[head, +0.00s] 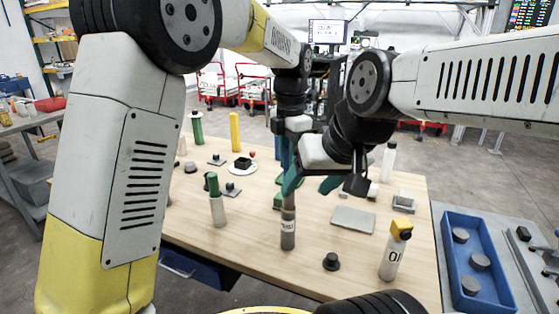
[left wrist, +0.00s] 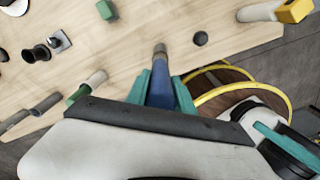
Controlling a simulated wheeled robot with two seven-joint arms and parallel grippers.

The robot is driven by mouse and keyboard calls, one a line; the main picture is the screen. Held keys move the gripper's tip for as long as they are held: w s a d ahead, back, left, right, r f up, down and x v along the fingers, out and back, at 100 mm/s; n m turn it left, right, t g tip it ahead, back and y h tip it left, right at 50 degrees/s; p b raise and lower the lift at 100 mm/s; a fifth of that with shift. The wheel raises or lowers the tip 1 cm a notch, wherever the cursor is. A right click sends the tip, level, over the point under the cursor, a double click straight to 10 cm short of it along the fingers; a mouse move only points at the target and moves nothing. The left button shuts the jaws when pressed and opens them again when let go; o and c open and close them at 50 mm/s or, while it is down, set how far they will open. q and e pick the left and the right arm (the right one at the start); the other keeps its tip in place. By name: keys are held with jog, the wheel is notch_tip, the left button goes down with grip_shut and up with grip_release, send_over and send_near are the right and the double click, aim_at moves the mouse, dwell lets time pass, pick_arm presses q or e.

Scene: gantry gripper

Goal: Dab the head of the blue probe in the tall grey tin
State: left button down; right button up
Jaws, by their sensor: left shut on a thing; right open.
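My left gripper (left wrist: 161,84) is shut on the blue probe (left wrist: 160,93), which sits between its teal fingers in the left wrist view. In the head view a strip of blue (head: 284,154) shows under the left gripper's body, and my right gripper covers part of it. The tall grey tin (head: 288,238) stands upright with a white label, directly below. A narrower grey-brown part shows at its top; I cannot tell whether this is the probe's head or the tin's rim, or whether they touch. My right gripper (head: 311,185) is open and empty above the table.
A green-topped bottle (head: 217,208) stands left of the tin, a black knob (head: 331,262) and a yellow-capped bottle (head: 391,260) to its right. A green block (head: 278,201) is close behind. A grey plate (head: 353,219) lies to the right. A blue tray (head: 451,270) is beyond the table's right edge.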

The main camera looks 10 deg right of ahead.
pick_arm(q)
jog(key=shift+r, duration=3.5)
